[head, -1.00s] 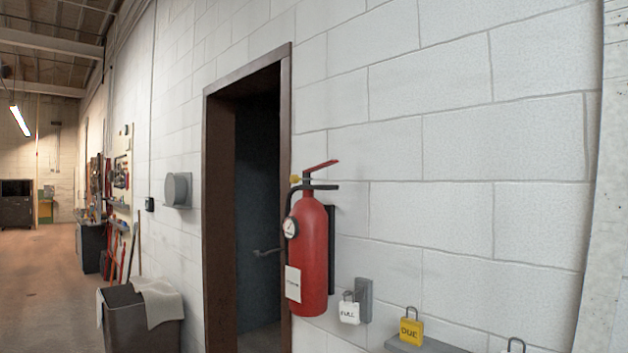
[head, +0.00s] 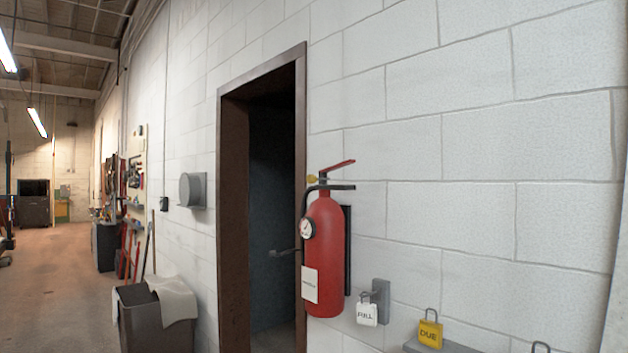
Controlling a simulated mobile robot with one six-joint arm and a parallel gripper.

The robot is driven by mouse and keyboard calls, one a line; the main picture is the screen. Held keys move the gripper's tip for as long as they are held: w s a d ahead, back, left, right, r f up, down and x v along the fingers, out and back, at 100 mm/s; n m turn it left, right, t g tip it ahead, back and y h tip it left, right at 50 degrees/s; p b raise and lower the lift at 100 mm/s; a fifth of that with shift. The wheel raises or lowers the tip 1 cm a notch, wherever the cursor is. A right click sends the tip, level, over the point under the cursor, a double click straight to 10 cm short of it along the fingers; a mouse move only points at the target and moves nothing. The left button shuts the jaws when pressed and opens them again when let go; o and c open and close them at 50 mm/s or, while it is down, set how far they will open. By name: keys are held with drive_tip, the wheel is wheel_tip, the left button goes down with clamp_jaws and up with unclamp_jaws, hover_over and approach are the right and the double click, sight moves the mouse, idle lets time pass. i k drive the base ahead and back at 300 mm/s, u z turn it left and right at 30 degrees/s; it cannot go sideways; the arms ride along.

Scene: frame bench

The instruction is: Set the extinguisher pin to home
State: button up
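A red fire extinguisher (head: 325,250) hangs upright on the white block wall, just right of a doorway. A red lever and a dark handle sit at its top. A small yellow piece, which looks like the pin (head: 311,180), shows at the left of the handle; how far in it sits is too small to tell. A round gauge (head: 307,228) and a white label (head: 310,284) are on its left side. My gripper is not in view.
A white "FULL" tag (head: 367,313) hangs from a grey wall bracket (head: 381,294). A yellow "DUE" tag (head: 430,333) is by a grey ledge (head: 452,346). A bin with a cloth (head: 174,299) stands left of the dark doorway (head: 272,200). The floor (head: 55,290) at left is open.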

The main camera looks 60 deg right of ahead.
sight(311, 179)
drive_tip(key=u, duration=0.1)
drive_tip(key=i, duration=1)
drive_tip(key=z, duration=0.1)
